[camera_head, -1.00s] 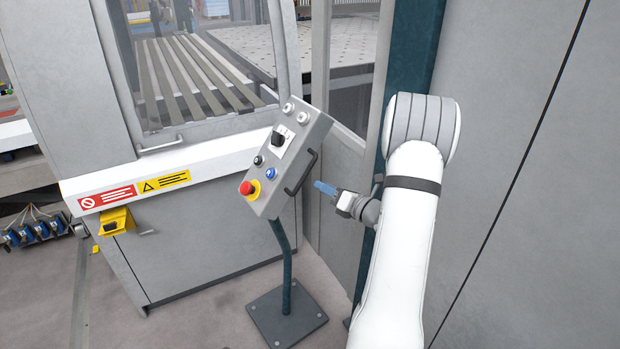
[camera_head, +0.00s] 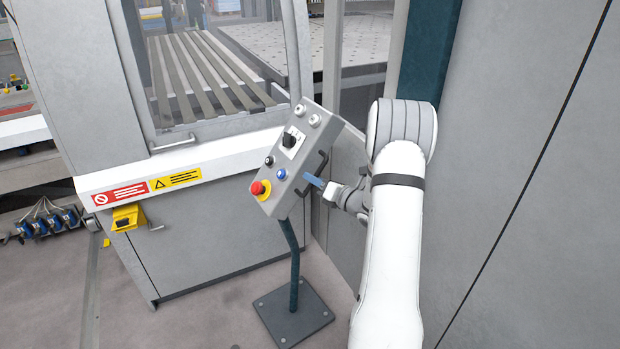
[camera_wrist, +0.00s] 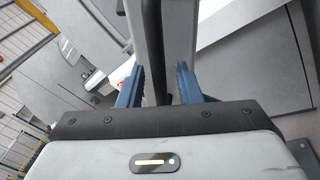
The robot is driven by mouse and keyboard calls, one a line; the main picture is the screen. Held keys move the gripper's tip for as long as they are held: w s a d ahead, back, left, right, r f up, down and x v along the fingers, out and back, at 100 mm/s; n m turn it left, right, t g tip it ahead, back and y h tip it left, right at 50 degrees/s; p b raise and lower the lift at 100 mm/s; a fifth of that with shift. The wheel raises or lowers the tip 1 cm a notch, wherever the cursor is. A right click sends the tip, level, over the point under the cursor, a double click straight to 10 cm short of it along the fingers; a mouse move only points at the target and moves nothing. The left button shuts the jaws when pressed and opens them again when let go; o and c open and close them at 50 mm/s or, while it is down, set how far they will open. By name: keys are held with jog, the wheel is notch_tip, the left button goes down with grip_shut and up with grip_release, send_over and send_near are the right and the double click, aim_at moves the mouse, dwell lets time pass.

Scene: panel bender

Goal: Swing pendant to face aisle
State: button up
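The pendant (camera_head: 287,160) is a tilted grey control box with a red button, blue and black buttons and a selector. It stands on a bent dark green post (camera_head: 293,255). A dark handle (camera_head: 324,162) is on its right side. My gripper (camera_head: 314,181) reaches in from the right with its blue fingers at the lower part of this handle. In the wrist view my gripper (camera_wrist: 158,85) is open. The dark handle (camera_wrist: 152,50) runs between its spread fingers, with visible gaps on both sides. Whether the fingertips touch anything is hidden.
The post's square base plate (camera_head: 292,312) is on the floor. A grey machine cabinet (camera_head: 215,235) with a white ledge and warning labels stands behind left. A yellow foot-switch-like box (camera_head: 128,217) is on its front. A tall grey panel (camera_head: 520,150) stands right of my arm.

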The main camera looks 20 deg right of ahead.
jog(key=shift+w+a, duration=0.15)
jog(key=shift+w, duration=0.1)
grip_shut()
dwell(0.4)
